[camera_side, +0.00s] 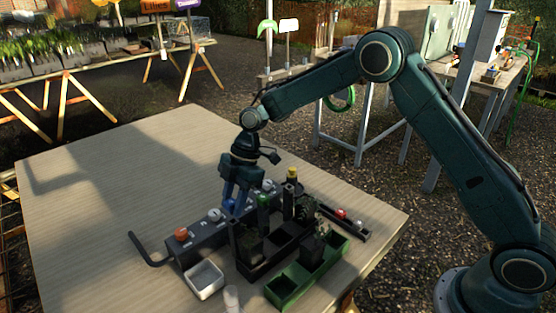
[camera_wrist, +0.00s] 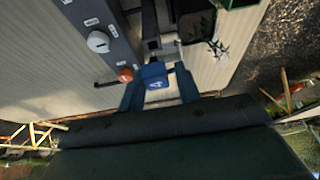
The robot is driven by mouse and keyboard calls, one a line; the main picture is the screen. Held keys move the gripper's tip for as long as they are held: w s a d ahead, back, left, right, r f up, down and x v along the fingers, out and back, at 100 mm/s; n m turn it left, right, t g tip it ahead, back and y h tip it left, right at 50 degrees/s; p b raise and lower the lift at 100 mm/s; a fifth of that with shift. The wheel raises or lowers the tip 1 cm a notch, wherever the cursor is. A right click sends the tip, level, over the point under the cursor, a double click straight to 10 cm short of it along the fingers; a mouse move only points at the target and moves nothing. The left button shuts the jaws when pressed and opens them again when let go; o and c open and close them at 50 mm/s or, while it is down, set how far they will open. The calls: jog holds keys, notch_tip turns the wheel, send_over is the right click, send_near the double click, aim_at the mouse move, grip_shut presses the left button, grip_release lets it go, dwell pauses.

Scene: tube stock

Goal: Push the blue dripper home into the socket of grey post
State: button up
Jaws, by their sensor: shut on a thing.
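The blue dripper (camera_wrist: 155,74) sits between the two fingers of my gripper (camera_wrist: 158,92) in the wrist view, with a pale mark on its face. My gripper (camera_side: 236,196) is shut on it, and in the side view a small bit of blue (camera_side: 229,205) shows between the fingers. The gripper points down over the row of dark holders. A dark grey upright piece with a square end (camera_wrist: 153,44) lies just beyond the dripper in the wrist view; I cannot tell whether it is the grey post. The socket is not clearly visible, nor whether the dripper touches it.
A long grey box (camera_side: 205,238) with an orange knob (camera_side: 181,234) and white knobs stands beside the gripper. Dark planters (camera_side: 260,270), a green tray (camera_side: 290,290) and a small white tray (camera_side: 204,291) crowd the front. The table's left side (camera_side: 90,220) is clear.

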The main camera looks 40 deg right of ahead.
jog(key=shift+f, duration=1.8)
jog(key=shift+f, duration=0.35)
jog(key=o, duration=1)
jog(key=shift+o, duration=0.2)
jog(key=v, duration=1.4)
